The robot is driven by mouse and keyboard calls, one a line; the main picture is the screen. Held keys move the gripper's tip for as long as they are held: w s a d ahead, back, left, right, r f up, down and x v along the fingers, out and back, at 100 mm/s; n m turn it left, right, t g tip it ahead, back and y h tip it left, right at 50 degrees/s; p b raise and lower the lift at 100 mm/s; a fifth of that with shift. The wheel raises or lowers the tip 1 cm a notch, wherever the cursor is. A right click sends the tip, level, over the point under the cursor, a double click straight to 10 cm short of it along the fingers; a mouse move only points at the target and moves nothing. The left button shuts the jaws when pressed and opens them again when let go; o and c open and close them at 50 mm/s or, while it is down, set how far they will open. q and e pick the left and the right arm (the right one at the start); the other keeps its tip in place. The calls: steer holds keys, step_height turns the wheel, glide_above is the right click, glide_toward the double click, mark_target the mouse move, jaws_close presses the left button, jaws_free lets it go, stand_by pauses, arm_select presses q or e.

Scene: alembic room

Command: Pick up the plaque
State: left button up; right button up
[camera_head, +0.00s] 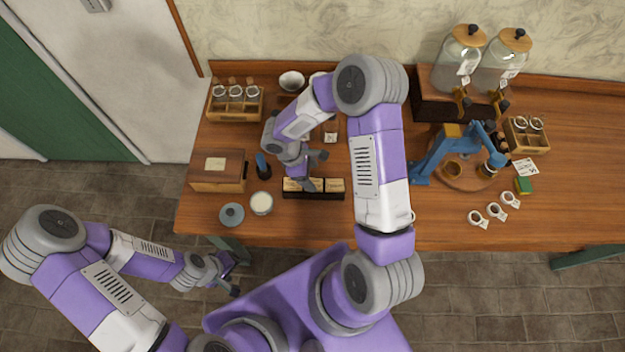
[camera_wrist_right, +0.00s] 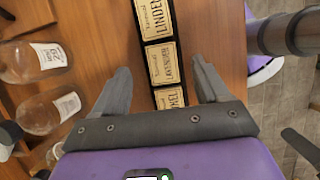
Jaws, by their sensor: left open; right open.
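The likely plaques are cream labels with dark lettering, set in a row in a black holder (camera_head: 314,196) near the table's front edge. In the right wrist view, one plaque (camera_wrist_right: 156,13) reads LINDEN, the middle plaque (camera_wrist_right: 163,62) seems to read LAVENDER, and a third (camera_wrist_right: 170,98) is partly hidden by my gripper. Which one the task means, I cannot tell. My right gripper (camera_head: 314,171) is open above the holder. In the wrist view its fingers (camera_wrist_right: 163,80) are spread to either side of the row, holding nothing. My left gripper (camera_head: 232,276) is open and empty, off the table's front edge.
Left of the holder are a white candle-like jar (camera_head: 261,203), a blue-grey round lid (camera_head: 231,214) and a wooden box (camera_head: 205,182). A blue stand (camera_head: 440,155), glass dispensers (camera_head: 458,60) and white ring-shaped tags (camera_head: 478,217) are at the right. My right arm hides the table's middle.

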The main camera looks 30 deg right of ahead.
mark_target(318, 184)
steer(key=x, duration=0.4)
steer(key=shift+s+f, duration=0.1)
steer(key=shift+f, duration=0.2)
steer(key=c, duration=1.1)
